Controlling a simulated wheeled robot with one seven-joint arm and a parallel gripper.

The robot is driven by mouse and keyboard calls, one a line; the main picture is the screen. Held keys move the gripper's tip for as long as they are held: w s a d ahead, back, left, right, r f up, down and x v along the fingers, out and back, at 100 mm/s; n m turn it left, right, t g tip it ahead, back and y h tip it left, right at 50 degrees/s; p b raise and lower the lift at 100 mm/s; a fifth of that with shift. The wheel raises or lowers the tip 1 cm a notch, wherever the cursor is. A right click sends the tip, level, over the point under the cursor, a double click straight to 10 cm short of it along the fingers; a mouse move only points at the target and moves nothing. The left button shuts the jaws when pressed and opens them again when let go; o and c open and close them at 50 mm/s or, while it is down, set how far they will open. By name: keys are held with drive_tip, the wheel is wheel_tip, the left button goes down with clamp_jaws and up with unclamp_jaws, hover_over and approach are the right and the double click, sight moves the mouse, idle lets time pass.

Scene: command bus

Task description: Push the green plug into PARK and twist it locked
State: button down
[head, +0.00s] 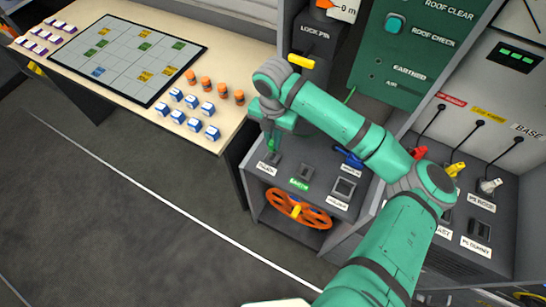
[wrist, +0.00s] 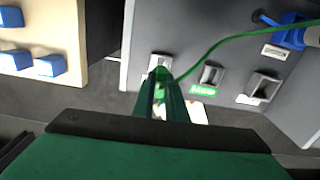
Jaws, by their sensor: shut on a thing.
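The green plug (head: 272,145) is between the fingers of my gripper (head: 270,138), at the left socket of the grey console; it also shows in the wrist view (wrist: 160,80). A green cable (wrist: 211,50) runs from it up to the right. The left socket (head: 276,157) has a white label that seems to read PARK; it also shows in the wrist view (wrist: 160,61). The plug's tip is right at this socket in both views, but I cannot tell whether it is in it. My gripper is shut on the plug.
A middle socket (head: 304,171) with a green label and a right socket (head: 344,187) share the console. A blue plug (head: 348,157) lies behind them. An orange handwheel (head: 297,208) sits below. Blue-and-white blocks (head: 193,101) and orange cylinders (head: 206,83) stand on the table at left.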

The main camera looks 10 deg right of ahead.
drive_tip(key=shift+f, duration=2.15)
drive_tip(key=shift+m, duration=0.3)
drive_tip(key=shift+f, duration=1)
idle(0.6)
drive_tip(key=m, duration=0.4)
drive_tip(key=shift+s, duration=0.1)
drive_tip(key=shift+a+f+m, duration=0.1)
drive_tip(key=shift+a+m, duration=0.05)
drive_tip(key=shift+m, duration=1.85)
